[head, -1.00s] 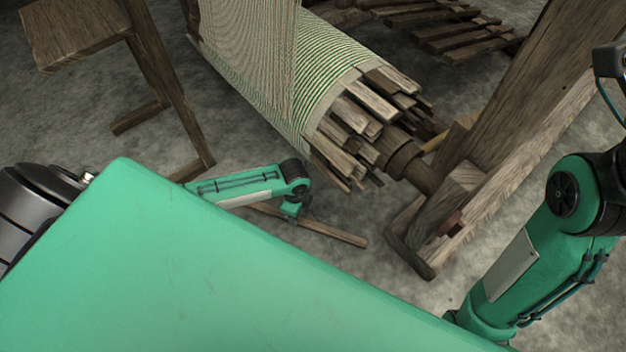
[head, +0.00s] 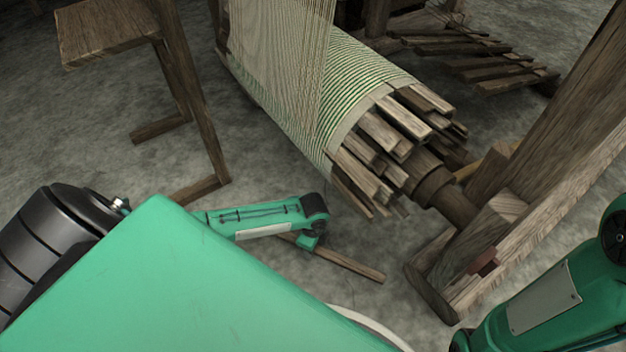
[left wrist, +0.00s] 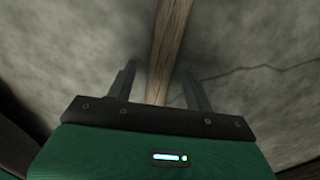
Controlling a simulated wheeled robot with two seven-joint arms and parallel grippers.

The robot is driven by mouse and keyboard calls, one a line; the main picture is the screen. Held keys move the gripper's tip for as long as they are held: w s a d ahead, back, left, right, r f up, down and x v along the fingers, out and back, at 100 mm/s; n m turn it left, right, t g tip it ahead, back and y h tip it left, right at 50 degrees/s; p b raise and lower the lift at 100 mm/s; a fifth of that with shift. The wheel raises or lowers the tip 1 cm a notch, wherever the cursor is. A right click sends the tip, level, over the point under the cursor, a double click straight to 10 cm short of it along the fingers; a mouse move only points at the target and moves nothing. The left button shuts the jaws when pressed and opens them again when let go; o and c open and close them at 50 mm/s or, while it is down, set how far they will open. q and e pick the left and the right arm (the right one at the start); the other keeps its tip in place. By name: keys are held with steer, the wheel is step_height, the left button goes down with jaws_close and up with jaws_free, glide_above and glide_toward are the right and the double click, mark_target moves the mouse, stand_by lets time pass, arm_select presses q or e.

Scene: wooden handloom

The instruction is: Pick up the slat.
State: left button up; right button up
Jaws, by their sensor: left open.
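The slat is a thin brown wooden strip (head: 350,264) lying on the grey floor beside the loom's cloth roll. Its left end is hidden behind my left arm in the head view. In the left wrist view the slat (left wrist: 168,45) runs from the top edge down between the two fingers of my left gripper (left wrist: 161,72). The left gripper is open, with a gap on both sides of the slat. In the head view the fingers are hard to make out below the green wrist. My right gripper is out of view; only part of that arm shows at lower right.
The cloth roll (head: 322,88) with protruding wooden slats (head: 385,135) is just behind the slat. A loom post with its foot (head: 470,265) stands to the right. A wooden bench (head: 105,30) stands at left. Treadle-like bars (head: 490,60) lie at the back. Floor near the slat is clear.

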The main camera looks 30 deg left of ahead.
arm_select(q)
steer(key=c, duration=1.1)
